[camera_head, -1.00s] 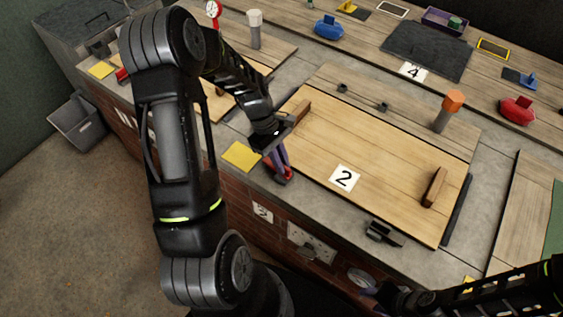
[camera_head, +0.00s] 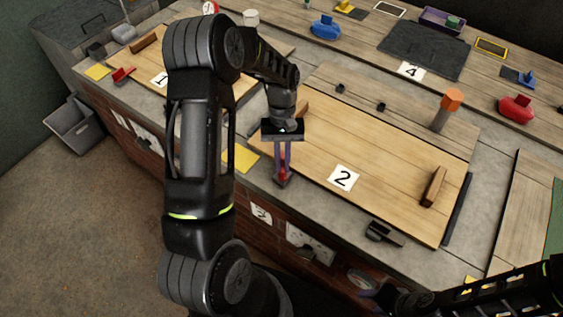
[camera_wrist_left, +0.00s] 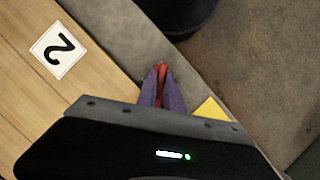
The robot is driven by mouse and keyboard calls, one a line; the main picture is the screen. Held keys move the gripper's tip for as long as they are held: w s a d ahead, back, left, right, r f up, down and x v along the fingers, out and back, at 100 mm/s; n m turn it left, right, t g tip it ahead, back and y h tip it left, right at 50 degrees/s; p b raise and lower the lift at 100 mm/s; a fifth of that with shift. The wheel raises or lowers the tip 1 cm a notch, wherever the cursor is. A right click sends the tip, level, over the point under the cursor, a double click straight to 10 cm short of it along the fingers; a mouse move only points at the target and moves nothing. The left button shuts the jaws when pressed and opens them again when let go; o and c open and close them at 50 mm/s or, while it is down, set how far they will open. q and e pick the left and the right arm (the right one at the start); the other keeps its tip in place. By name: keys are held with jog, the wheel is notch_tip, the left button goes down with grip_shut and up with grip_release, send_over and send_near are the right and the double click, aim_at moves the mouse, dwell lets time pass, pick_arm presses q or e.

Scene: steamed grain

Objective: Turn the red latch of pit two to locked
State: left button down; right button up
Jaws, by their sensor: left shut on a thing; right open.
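The wooden lid of pit two (camera_head: 385,165) lies flat with a white card marked 2 (camera_head: 343,178) near its front edge. The red latch (camera_head: 283,178) stands at the lid's front left corner. My left gripper (camera_head: 283,172) reaches down from above and is shut on the red latch. In the left wrist view the latch (camera_wrist_left: 161,72) shows as a red strip between the purple fingers (camera_wrist_left: 162,88); the rest of it is hidden by them. My right gripper (camera_head: 377,294) is open and empty, low at the bottom edge, partly out of view.
A yellow pad (camera_head: 240,158) lies left of the latch. A black bracket (camera_head: 384,233) sits at the lid's front edge. A wooden handle (camera_head: 434,187) and an orange-topped post (camera_head: 446,110) stand at the right. Pit one's lid (camera_head: 185,75) is at the left, with its own red latch (camera_head: 122,75).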

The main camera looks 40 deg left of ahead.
pick_arm(q)
jog(key=m+y, duration=0.1)
jog(key=m, duration=0.1)
jog(key=m+y, duration=0.1)
jog(key=m, duration=0.4)
jog(key=shift+w+d+g+y+b, duration=0.15)
jog(key=shift+d+g+y+b, duration=0.15)
jog(key=shift+y+b, duration=0.1)
jog(key=c, duration=1.5)
grip_release()
jog(key=shift+r, duration=0.1)
jog(key=v, duration=0.7)
jog(key=shift+w+r, duration=0.2)
jog(key=shift+r, duration=0.1)
jog(key=shift+s+f, duration=0.1)
